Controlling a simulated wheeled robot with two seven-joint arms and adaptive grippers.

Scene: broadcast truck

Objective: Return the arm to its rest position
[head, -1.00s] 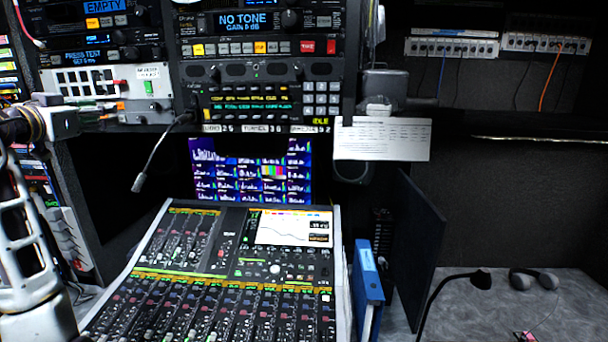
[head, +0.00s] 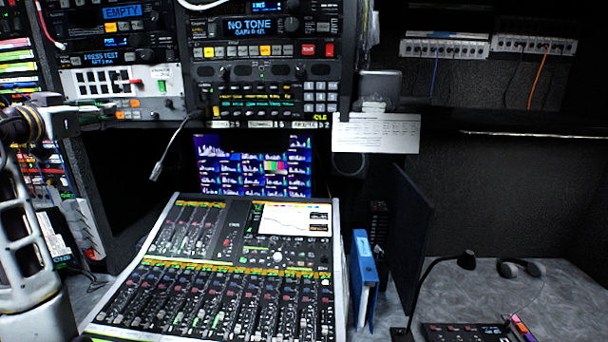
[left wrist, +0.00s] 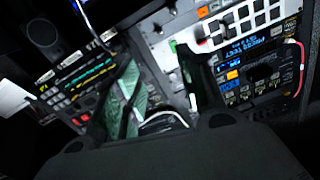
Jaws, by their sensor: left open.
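My left arm comes in from the left edge of the head view, with a pale, slotted forearm. My left gripper (head: 98,112) is level with the lower left rack units, in front of them. In the left wrist view the open gripper (left wrist: 160,80) shows two dark fingers spread apart, one with a green patterned surface. Nothing is seen between them but the rack panel behind. Whether the fingers touch the rack cannot be told. My right arm and gripper are not in view.
A rack of lit units (head: 262,50) stands behind a mixing console (head: 228,262). A gooseneck microphone (head: 172,150) hangs before a monitor (head: 255,165). To the right are a blue binder (head: 362,275), a dark upright panel (head: 408,240), a lamp (head: 440,262) and headphones (head: 520,267). The right desk has clear patches.

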